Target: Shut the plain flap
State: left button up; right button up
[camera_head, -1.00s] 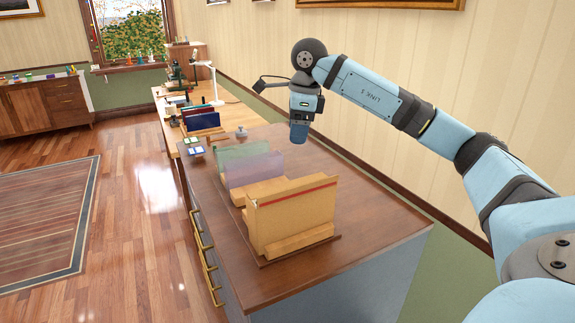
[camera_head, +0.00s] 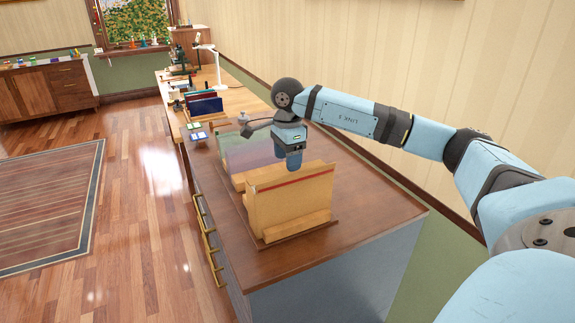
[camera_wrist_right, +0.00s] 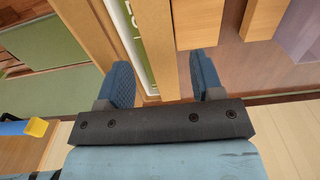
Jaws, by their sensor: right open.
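A tan wooden panel (camera_head: 290,198) stands upright on a wooden base on the near part of the cabinet top, with a red strip near its top edge. It is the plainest wooden flap in view; no label shows on it. My right gripper (camera_head: 294,162) points down at the far side of its top edge, partly overlapping it in the picture. In the right wrist view my right gripper (camera_wrist_right: 165,82) is open, with tan boards (camera_wrist_right: 160,40) and a pale green strip between or beyond its fingers. I cannot tell whether a finger touches. My left gripper is out of view.
A translucent purple panel (camera_head: 252,160) and a green panel (camera_head: 235,143) stand just behind the tan one. Farther back are blue upright panels (camera_head: 204,107) and a white lamp (camera_head: 207,50). The wall is close on the right. The near right cabinet top (camera_head: 375,205) is clear.

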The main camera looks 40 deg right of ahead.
jog(key=shift+f, duration=1.3)
jog(key=c, duration=0.9)
jog(key=shift+f+t+b, duration=0.15)
jog(key=shift+t+b, duration=0.15)
jog(key=shift+b, duration=0.25)
jog(key=shift+c, duration=0.2)
jog(key=shift+s, duration=0.1)
jog(key=o, duration=0.9)
jog(key=shift+o, duration=0.2)
jog(key=shift+r, duration=0.2)
notch_tip(320, 180, up, 14)
jog(key=shift+s+f, duration=0.15)
jog(key=shift+s, duration=0.15)
jog(key=shift+a, duration=0.1)
